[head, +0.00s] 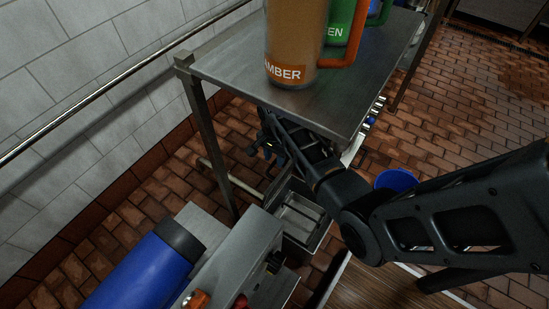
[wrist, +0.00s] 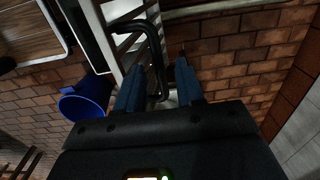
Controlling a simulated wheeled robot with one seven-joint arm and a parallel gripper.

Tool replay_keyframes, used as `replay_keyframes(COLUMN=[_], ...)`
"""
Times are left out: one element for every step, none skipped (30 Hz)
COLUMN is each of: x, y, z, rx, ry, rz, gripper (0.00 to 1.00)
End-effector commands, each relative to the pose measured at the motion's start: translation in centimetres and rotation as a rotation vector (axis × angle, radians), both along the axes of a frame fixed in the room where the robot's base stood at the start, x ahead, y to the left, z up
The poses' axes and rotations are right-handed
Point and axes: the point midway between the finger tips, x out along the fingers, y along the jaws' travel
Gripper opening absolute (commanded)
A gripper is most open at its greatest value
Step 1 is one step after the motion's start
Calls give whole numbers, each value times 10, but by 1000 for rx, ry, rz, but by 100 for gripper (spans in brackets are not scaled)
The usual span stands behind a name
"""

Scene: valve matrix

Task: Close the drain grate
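In the wrist view, my gripper (wrist: 160,80) has its two blue fingers apart. A black bent bar handle (wrist: 157,62) reaches down between them, with a visible gap on the right finger's side; contact with the left finger is unclear. The handle stands beside a pale slatted metal piece (wrist: 122,18), which looks like the drain grate. In the head view, my gripper (head: 268,149) is low under the steel table, partly hidden by my arm. The handle cannot be made out there, and I cannot tell how far open the grate stands.
The steel table (head: 225,68) with amber (head: 295,45) and green (head: 342,25) mugs stands above my arm. A metal basin (head: 302,222) and a blue cylinder (head: 135,275) are in front. A blue bucket (wrist: 85,100) stands left in the wrist view. Brick floor lies open at right.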

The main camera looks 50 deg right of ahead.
Motion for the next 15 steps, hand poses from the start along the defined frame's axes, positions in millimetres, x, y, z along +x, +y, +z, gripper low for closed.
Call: replay_keyframes(x=[0,0,0,0,0,0,0,0,0,0,0,0,0,0,0], y=[0,0,0,0,0,0,0,0,0,0,0,0,0,0,0], z=[-2,-3,-3,-3,-3,-3,-3,-3,-3,-3,-3,-3,-3,-3,-3], rx=[0,0,0,0,0,0,0,0,0,0,0,0,0,0,0], ry=[0,0,0,0,0,0,0,0,0,0,0,0,0,0,0], rz=[0,0,0,0,0,0,0,0,0,0,0,0,0,0,0], gripper=[37,37,37,37,37,37,37,37,37,35,32,28,25,22,18])
